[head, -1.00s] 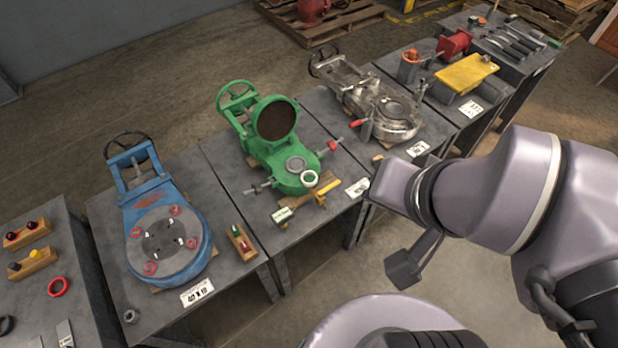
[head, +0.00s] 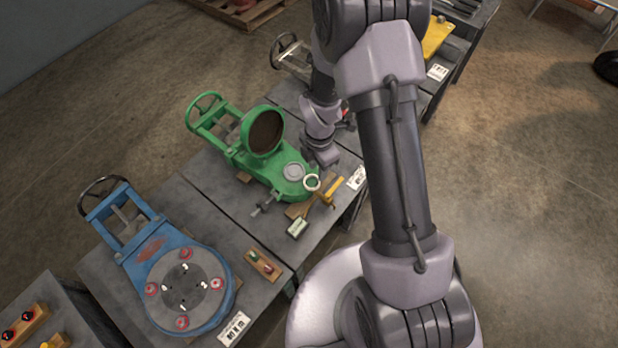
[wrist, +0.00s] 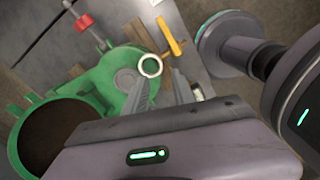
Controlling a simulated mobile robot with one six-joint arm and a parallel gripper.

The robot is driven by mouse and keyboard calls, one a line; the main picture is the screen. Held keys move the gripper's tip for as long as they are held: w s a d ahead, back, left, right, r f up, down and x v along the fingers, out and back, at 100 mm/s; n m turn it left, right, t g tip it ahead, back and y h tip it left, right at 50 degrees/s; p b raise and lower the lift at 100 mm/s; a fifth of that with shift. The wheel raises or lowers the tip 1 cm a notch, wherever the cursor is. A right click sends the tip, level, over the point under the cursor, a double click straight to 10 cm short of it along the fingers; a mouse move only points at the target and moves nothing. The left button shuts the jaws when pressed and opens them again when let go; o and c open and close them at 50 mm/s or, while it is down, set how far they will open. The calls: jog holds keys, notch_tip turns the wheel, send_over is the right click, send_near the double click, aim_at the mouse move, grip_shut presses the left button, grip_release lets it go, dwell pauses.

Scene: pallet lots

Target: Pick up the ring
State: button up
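A small pale ring (head: 312,182) stands out at the front end of the green valve body (head: 290,183), beside a yellow-handled tool. In the wrist view the ring (wrist: 151,66) shows its round opening, at the edge of the green body. My gripper (wrist: 160,82) is open, with one grey finger on each side and nothing between them. The ring appears just beyond the fingertips, nearer the left one; I cannot tell the exact gap. In the head view my gripper (head: 322,156) is above the valve's right side, its fingers not clear.
A blue valve (head: 183,280) with small red rings on its face stands on the left table. A small wooden block (head: 263,265) and a white tag (head: 297,228) lie near the front edges. A red-handled rod (wrist: 90,28) sticks out from the green valve.

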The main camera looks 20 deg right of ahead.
aim_at(316, 184)
notch_tip(316, 184, down, 10)
jog(key=b, duration=0.4)
jog(key=shift+a, duration=0.15)
jog(key=shift+r, duration=0.2)
grip_shut()
